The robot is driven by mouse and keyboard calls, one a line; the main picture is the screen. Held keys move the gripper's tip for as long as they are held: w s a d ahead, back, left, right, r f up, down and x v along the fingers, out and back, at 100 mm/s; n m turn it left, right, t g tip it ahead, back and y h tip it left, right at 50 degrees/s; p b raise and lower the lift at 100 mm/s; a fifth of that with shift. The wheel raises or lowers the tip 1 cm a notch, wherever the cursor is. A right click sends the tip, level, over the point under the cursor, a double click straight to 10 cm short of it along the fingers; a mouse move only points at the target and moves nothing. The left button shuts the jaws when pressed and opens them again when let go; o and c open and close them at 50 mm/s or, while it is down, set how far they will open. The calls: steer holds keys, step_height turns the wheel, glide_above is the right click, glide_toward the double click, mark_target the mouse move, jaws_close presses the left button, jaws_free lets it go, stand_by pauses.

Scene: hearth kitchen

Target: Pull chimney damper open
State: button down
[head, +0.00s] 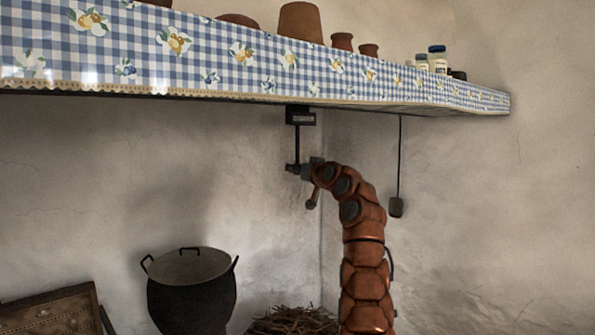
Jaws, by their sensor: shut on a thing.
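The chimney damper shows as a small dark box (300,116) with a pale label, fixed under the mantel shelf. A thin dark rod (297,145) hangs straight down from it. My gripper (298,169) is at the lower end of this rod, shut on the damper handle there. My arm rises from the bottom of the view and bends left to it. The handle is mostly hidden by the gripper, and the inside of the chimney is not visible.
The checked-cloth mantel shelf (200,60) runs above, carrying clay pots (300,22) and small jars (437,60). A second rod with a dark block (396,207) hangs right of my arm. Below are a black pot (190,300), twigs (292,322) and a wooden chest (50,312).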

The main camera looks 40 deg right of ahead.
step_height(320, 180, down, 8)
steer(key=b, duration=0.6)
steer(key=shift+r, duration=0.15)
steer(key=shift+w, duration=0.1)
steer(key=c, duration=0.8)
jaws_free()
steer(key=shift+o, duration=0.8)
steer(key=shift+r, duration=0.1)
